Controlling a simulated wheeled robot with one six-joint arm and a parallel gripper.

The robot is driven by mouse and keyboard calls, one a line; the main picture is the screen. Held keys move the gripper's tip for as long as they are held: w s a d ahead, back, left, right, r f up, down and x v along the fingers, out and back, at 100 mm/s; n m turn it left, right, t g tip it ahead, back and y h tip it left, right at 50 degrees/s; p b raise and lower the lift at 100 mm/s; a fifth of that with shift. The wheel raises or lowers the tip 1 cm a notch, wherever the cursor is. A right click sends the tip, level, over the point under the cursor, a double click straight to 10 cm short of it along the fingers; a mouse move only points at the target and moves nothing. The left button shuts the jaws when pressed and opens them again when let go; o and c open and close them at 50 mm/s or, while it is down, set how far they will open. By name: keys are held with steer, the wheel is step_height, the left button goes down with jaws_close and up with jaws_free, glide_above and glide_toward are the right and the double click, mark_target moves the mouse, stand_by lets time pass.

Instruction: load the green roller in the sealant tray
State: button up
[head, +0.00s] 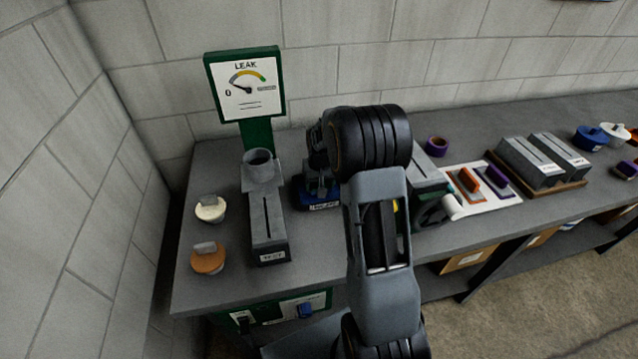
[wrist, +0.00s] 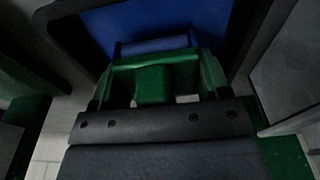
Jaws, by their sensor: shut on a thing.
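My gripper (wrist: 155,92) is shut on the green roller (wrist: 153,84), seen in the wrist view as a green frame with a blue sleeve (wrist: 155,45) at its far end. The sleeve lies over the blue inside of the sealant tray (wrist: 208,18), which has a dark rim. I cannot tell how firmly the sleeve touches the blue. In the head view a blue tray with a white label (head: 322,206) stands on the bench, partly hidden by my arm. My gripper (head: 318,172) is just above it, mostly hidden behind my wrist.
A grey duct (head: 268,225) with an upright collar stands left of the tray, before a green leak gauge (head: 244,88). White (head: 210,209) and orange (head: 207,259) caps lie farther left. A white board (head: 480,190) with orange and purple tools lies right, beside grey ducts (head: 530,163).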

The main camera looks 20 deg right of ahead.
steer(key=shift+r+p, duration=1.7)
steer(key=shift+r, duration=1.25)
